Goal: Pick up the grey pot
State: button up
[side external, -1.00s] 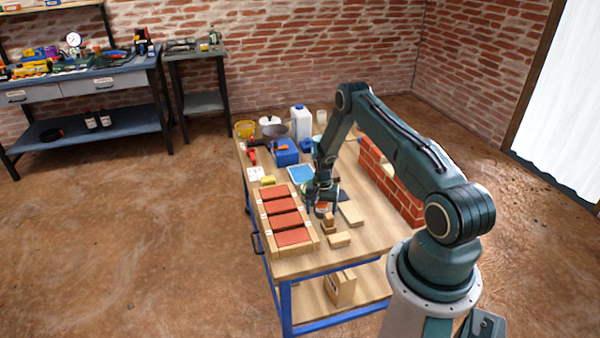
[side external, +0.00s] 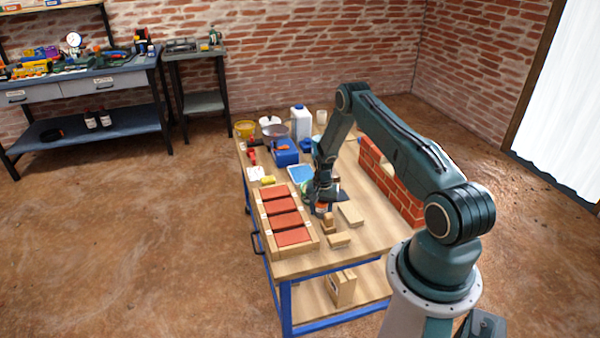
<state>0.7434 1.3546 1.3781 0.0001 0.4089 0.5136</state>
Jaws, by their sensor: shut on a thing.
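My gripper (side external: 320,207) is low over the middle of the work table, its fingers small and partly hidden by the wrist. It is shut on a small can (side external: 322,209) with an orange and white side, which shows between and below the fingers. I cannot tell whether the can touches the table top. A grey round pot (side external: 277,131) stands at the back left of the table, apart from my gripper, behind a blue box. I cannot tell whether the can or this round vessel is the task's pot.
A wooden rack with red bricks (side external: 283,219) lies left of my gripper. Wood blocks (side external: 351,214) lie to its right and front. A small brick wall (side external: 392,184) stands along the right edge. A white jug (side external: 300,122) and yellow bucket (side external: 244,129) stand at the back.

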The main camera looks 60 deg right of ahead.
jog(key=shift+r, duration=0.2)
notch_tip(320, 180, up, 20)
jog(key=shift+f, duration=0.15)
dwell(0.6)
jog(key=shift+o, duration=0.5)
jog(key=shift+c, duration=0.7)
jog(key=w+d+f, duration=0.6)
jog(key=d+f, duration=0.1)
jog(key=f, duration=0.4)
jog(key=shift+w+d, duration=0.3)
jog(key=shift+f, duration=0.2)
jog(key=shift+f, duration=2.8)
